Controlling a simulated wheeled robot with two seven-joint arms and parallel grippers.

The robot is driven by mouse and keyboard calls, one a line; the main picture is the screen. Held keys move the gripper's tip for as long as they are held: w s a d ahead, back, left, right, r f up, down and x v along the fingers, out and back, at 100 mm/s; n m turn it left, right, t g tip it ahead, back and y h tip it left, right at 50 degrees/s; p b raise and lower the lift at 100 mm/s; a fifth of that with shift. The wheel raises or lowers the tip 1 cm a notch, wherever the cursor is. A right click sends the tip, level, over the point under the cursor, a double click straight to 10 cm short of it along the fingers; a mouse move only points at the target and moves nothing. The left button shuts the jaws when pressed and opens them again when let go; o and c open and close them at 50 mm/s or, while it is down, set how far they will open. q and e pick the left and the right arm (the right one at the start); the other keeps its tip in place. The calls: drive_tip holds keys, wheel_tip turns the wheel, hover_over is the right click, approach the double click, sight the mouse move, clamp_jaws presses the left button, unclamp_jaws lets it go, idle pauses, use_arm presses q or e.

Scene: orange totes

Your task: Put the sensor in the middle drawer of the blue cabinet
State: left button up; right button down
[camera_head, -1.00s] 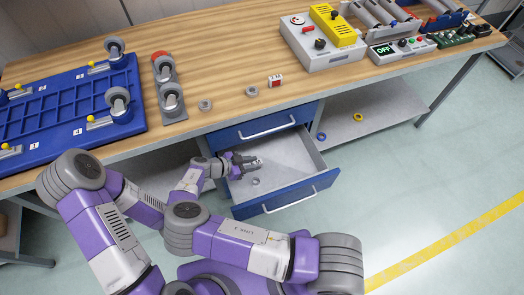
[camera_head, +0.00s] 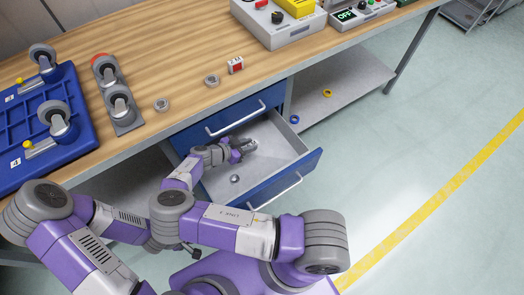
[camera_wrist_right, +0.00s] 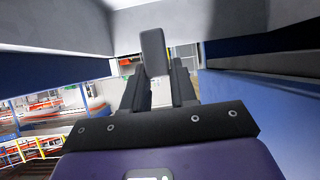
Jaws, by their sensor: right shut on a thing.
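The blue cabinet (camera_head: 198,137) stands under the wooden table. Its middle drawer (camera_head: 293,182) is pulled open, and the drawer above it (camera_head: 237,118) is shut. My right gripper (camera_head: 246,146) is inside the open drawer, low between its walls. In the right wrist view its fingers (camera_wrist_right: 158,88) are shut on a dark grey block (camera_wrist_right: 153,50), apparently the sensor; the fingers hide part of it. I cannot tell whether the block touches the drawer floor.
A small round grey part (camera_head: 234,179) lies in the drawer near my right gripper. Two rings (camera_head: 295,119) (camera_head: 327,93) lie on the lower shelf (camera_head: 345,80). A red and white part (camera_head: 236,65) and two nuts (camera_head: 212,80) (camera_head: 162,104) lie on the table.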

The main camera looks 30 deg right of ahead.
drive_tip(key=d, duration=0.8)
drive_tip(key=f+b, duration=0.1)
drive_tip(key=f, duration=0.3)
drive_tip(key=f+b, duration=0.2)
drive_tip(key=f, duration=0.2)
drive_tip(key=w+f+b, duration=0.1)
drive_tip(key=f+b, duration=0.1)
drive_tip(key=f, duration=0.2)
drive_tip(key=shift+a+f, duration=0.15)
drive_tip(key=shift+a, duration=0.2)
drive_tip(key=c, duration=0.9)
unclamp_jaws()
